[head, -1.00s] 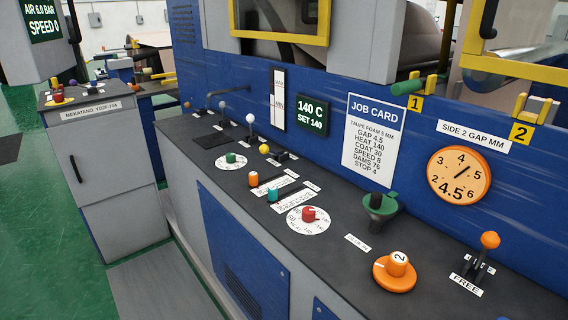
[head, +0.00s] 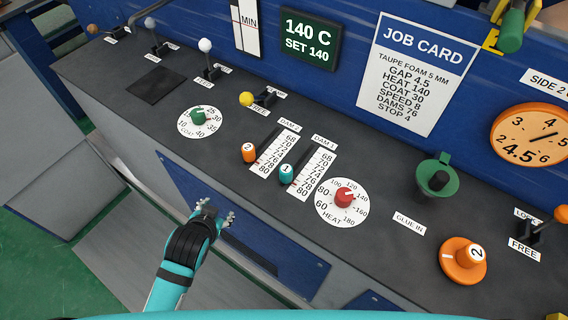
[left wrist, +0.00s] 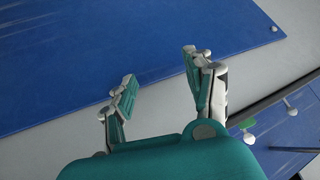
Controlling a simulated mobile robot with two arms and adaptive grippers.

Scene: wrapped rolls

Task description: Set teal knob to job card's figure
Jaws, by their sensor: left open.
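The teal knob (head: 286,174), marked 1, stands at the left edge of the DAM 1 scale (head: 316,171), toward its high-number end; its exact reading is too small to tell. The job card (head: 418,72) on the blue panel reads DAMS 76, besides GAP 4.5, HEAT 140, COAT 30, SPEED 8 and STOP 4. My left gripper (head: 213,210) is open and empty, in front of the console's front face, below and left of the teal knob. In the left wrist view its two fingers (left wrist: 160,70) are spread before a blue panel. My right gripper is not in view.
An orange knob (head: 248,152) marked 2 stands left of the teal one by the DAM 2 scale (head: 274,154). The red heat dial (head: 344,197) is close on the right. A green coat dial (head: 198,117) and yellow-balled lever (head: 247,99) are farther left.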

